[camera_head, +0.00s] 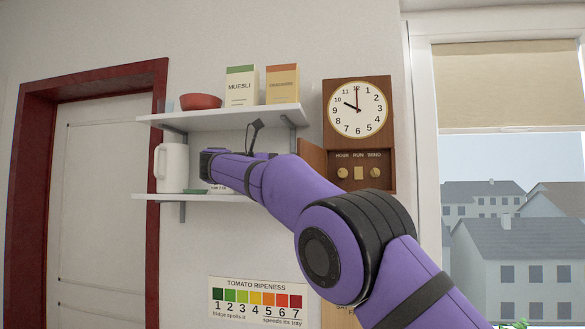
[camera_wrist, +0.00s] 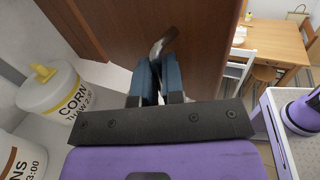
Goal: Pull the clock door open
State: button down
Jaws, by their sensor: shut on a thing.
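The wooden clock (camera_head: 358,135) hangs on the wall left of the window, with a round white face above a panel marked HOUR, RUN and WIND. Its brown door (camera_head: 312,158) stands swung out to the left of that panel, so the knobs are exposed. In the wrist view the door's broad brown face (camera_wrist: 200,50) fills the top middle. A curved metal handle (camera_wrist: 162,42) sticks out from it. My gripper (camera_wrist: 158,72) is shut on this handle with its blue fingers. In the head view my arm hides the fingers and the handle.
A lidded corn canister (camera_wrist: 50,92) stands close on the wrist view's left. Two white shelves (camera_head: 220,115) hold boxes, a red bowl (camera_head: 200,101) and a white jug (camera_head: 172,166). A table (camera_wrist: 275,45) with chairs stands farther off at right.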

jog(key=shift+d, duration=0.1)
jog(key=c, duration=1.3)
grip_release()
jog(key=shift+w+d, duration=0.1)
jog(key=shift+r, duration=0.1)
jog(key=shift+s+d+r, duration=0.6)
jog(key=shift+s+r, duration=0.2)
jog(key=shift+s, duration=1.8)
jog(key=shift+s+d+r, duration=0.65)
jog(key=shift+s+r, duration=0.15)
jog(key=shift+s, duration=1.8)
jog(key=shift+s+d+r, duration=0.6)
jog(key=shift+s+r, duration=0.2)
jog(key=shift+s, duration=1.8)
